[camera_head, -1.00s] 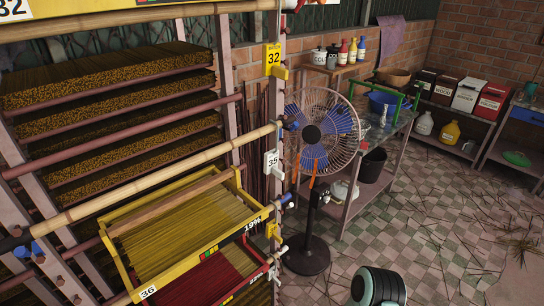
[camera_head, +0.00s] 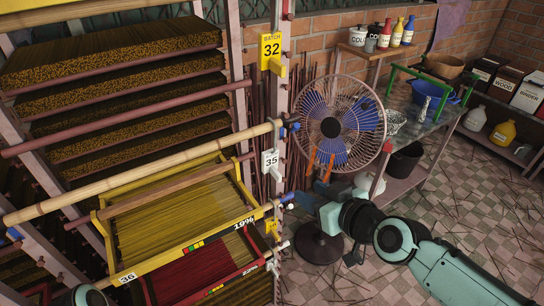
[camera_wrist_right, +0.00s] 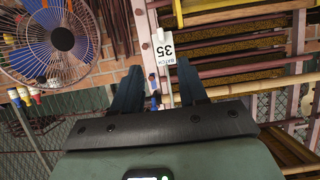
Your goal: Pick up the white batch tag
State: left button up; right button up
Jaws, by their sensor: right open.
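My right gripper (camera_head: 312,192) is below and right of the tag in the head view, in front of the fan. Its dark fingers (camera_wrist_right: 159,68) are spread apart with nothing between them. My left gripper does not show; only a teal part of my arm shows at the lower left edge.
The standing fan (camera_head: 340,120) is close behind and right of my right gripper. A bamboo pole (camera_head: 150,172) ends near the white tag. Yellow tray 36 (camera_head: 165,262) and a red tray (camera_head: 220,288) jut out below it.

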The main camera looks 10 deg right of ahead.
jog(key=r, duration=0.1)
send_near(278, 174)
jog(key=x, duration=0.3)
jog(key=b+x, duration=0.1)
jog(key=x, duration=0.4)
jog(key=shift+w+f, duration=0.1)
jog(key=shift+f, duration=0.05)
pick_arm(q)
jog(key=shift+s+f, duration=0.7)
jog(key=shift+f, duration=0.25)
pick_arm(e)
jog(key=shift+w, duration=0.1)
jog(key=shift+c, duration=0.9)
grip_shut()
